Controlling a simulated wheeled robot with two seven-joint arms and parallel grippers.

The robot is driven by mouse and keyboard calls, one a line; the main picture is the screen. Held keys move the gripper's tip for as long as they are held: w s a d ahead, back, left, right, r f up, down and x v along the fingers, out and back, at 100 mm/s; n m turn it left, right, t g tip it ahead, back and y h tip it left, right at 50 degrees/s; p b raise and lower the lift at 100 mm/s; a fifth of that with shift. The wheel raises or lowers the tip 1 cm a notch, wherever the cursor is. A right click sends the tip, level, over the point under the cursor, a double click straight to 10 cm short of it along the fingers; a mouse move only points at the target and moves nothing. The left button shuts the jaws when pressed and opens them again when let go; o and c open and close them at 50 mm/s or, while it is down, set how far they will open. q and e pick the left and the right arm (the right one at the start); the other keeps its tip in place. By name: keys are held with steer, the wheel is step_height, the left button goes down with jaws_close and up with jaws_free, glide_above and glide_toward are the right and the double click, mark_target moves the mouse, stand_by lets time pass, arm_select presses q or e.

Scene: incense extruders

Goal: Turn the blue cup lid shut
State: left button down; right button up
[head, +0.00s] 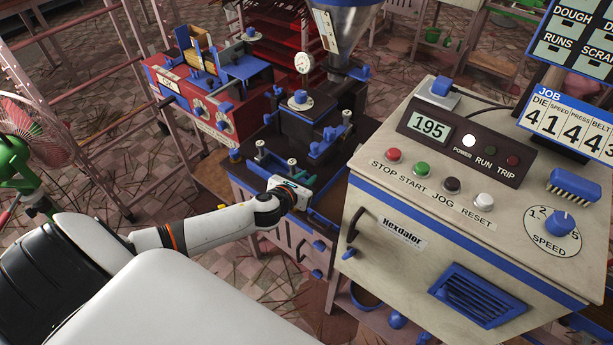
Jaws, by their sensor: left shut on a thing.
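My left gripper (294,180) reaches in from the left to the front of the dark machine (296,129) with blue fittings. It is shut on a small part there, apparently the blue cup lid. The fingertips and my gripper body hide that part, so I cannot make out the lid's shape or how far it is turned. My right gripper is not in view.
A cream control cabinet (459,235) stands close to the right of my left gripper. A metal hopper (346,19) and a dial gauge (304,62) rise behind. A red machine (205,108) stands at the back left, and a green fan (22,150) at the left edge.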

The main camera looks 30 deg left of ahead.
arm_select(q)
steer(key=n+y+p, duration=0.1)
steer(key=n+y, duration=0.1)
steer(key=n+y+p, duration=0.1)
steer(key=y, duration=0.1)
steer(key=shift+a+r+n+g, duration=0.15)
steer(key=shift+n+g, duration=0.25)
steer(key=shift+s+a+n+g+y+p, duration=0.15)
steer(key=shift+n+g+y+p, duration=0.35)
steer(key=shift+n+y, duration=0.45)
steer(key=shift+s+a+n+g+y+p, duration=0.15)
steer(key=shift+n+g+y+p, duration=0.2)
steer(key=shift+n+g+y, duration=0.45)
steer(key=shift+y, duration=0.25)
steer(key=c, duration=1.3)
jaws_free()
steer(key=shift+o, duration=0.2)
steer(key=v, duration=1.1)
steer(key=shift+s+d, duration=0.3)
steer(key=shift+n, duration=0.25)
